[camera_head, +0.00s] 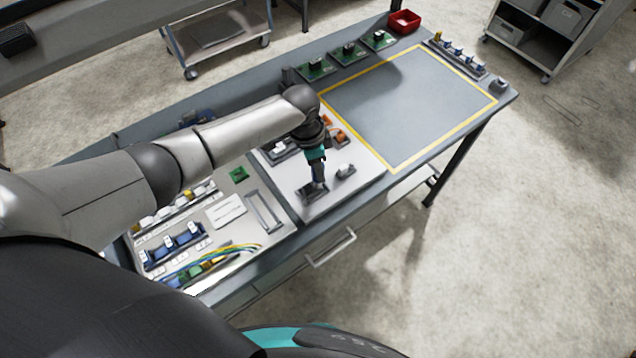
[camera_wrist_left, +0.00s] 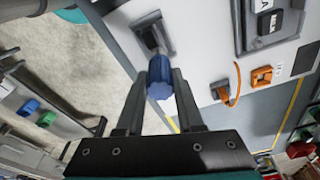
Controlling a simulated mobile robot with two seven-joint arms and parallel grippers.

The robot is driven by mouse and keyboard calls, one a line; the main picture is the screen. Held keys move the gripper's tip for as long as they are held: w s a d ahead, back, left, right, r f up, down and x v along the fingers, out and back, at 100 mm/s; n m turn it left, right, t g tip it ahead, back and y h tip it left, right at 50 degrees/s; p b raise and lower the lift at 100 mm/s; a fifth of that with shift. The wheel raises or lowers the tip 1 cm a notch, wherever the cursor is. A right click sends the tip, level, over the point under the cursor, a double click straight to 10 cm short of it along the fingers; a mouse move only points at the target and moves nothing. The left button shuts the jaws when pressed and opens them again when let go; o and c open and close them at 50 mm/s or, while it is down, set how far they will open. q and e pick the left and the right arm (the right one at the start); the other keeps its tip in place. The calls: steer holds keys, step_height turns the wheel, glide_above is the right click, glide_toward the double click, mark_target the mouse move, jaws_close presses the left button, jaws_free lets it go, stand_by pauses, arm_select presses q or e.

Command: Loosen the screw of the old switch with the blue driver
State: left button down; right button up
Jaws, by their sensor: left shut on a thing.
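My left gripper (camera_head: 317,182) reaches down over the pale board (camera_head: 369,180) on the bench. In the left wrist view its two fingers (camera_wrist_left: 160,82) are shut on the blue driver (camera_wrist_left: 159,72), gripping its faceted blue handle. The driver points at a dark grey switch-like block (camera_wrist_left: 149,34), which lies at the board's edge and also shows under the gripper in the head view (camera_head: 311,195). The driver hides part of this block, and its tip and the screw cannot be made out. I cannot tell whether the tip touches the screw. My right gripper is not in view.
A small grey-and-white part (camera_head: 346,170) sits beside the block. An orange connector (camera_wrist_left: 262,76) with an orange lead is on the board. Left stands a panel (camera_head: 227,211) with blue modules and coloured wires. A yellow-bordered area (camera_head: 400,105) is clear.

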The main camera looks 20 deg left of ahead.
arm_select(q)
steer(key=n, duration=0.4)
steer(key=shift+y, duration=0.3)
steer(key=n, duration=0.4)
steer(key=shift+n+t+y, duration=0.3)
steer(key=shift+n+t, duration=0.1)
steer(key=n, duration=0.5)
steer(key=shift+d+y, duration=0.1)
steer(key=shift+y, duration=0.3)
steer(key=n, duration=0.3)
steer(key=shift+r, duration=0.15)
steer(key=shift+r, duration=0.8)
